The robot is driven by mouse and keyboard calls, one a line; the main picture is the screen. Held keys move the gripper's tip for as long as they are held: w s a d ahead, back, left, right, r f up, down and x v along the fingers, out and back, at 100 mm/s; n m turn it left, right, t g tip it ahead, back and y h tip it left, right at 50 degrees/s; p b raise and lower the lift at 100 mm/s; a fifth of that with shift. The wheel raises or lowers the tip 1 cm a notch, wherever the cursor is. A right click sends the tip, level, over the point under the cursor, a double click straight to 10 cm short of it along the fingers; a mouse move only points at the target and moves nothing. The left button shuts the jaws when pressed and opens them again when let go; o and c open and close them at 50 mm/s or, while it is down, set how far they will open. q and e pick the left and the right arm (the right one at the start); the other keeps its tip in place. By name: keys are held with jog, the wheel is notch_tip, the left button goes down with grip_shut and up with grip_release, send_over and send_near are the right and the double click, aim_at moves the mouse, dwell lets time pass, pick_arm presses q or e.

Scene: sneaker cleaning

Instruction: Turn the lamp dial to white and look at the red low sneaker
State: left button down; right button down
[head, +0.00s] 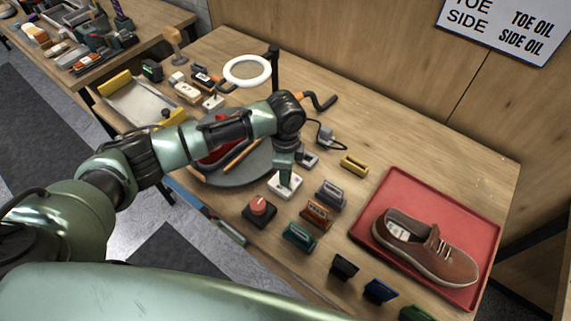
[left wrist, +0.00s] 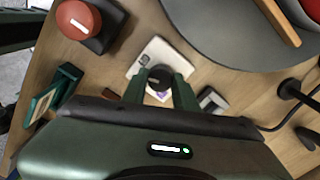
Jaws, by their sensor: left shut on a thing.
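The lamp dial is a dark knob (left wrist: 158,78) on a small white box (head: 279,190), which also shows in the left wrist view (left wrist: 150,55). My left gripper (head: 284,176) reaches down over the box and is shut on the knob; in the left wrist view its fingers (left wrist: 160,88) lie on either side of it. The ring lamp (head: 247,71) stands behind. A red shoe (head: 203,153) is on the grey round turntable (head: 253,172), mostly hidden by my left arm, so its shape is unclear. My right gripper is not in view.
A red knob on a dark base (head: 260,207) stands near the white box. Several brushes, including a green one (head: 299,237), line the front right. A brown shoe (head: 447,259) sits on a red tray (head: 484,215). A metal tray (head: 139,107) is at left.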

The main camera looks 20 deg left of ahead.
pick_arm(q)
jog(key=n+p, duration=0.4)
jog(key=shift+r+n+p, duration=0.25)
jog(key=shift+n+p, duration=0.05)
jog(key=shift+f+n+p, duration=0.15)
jog(key=shift+n+p, duration=1.2)
jog(key=shift+n, duration=0.25)
jog(key=shift+w, duration=0.1)
jog(key=c, duration=1.1)
grip_release()
jog(key=shift+f, duration=0.1)
jog(key=shift+r+b, duration=0.9)
jog(key=shift+r, duration=3.05)
jog(key=shift+f, duration=0.1)
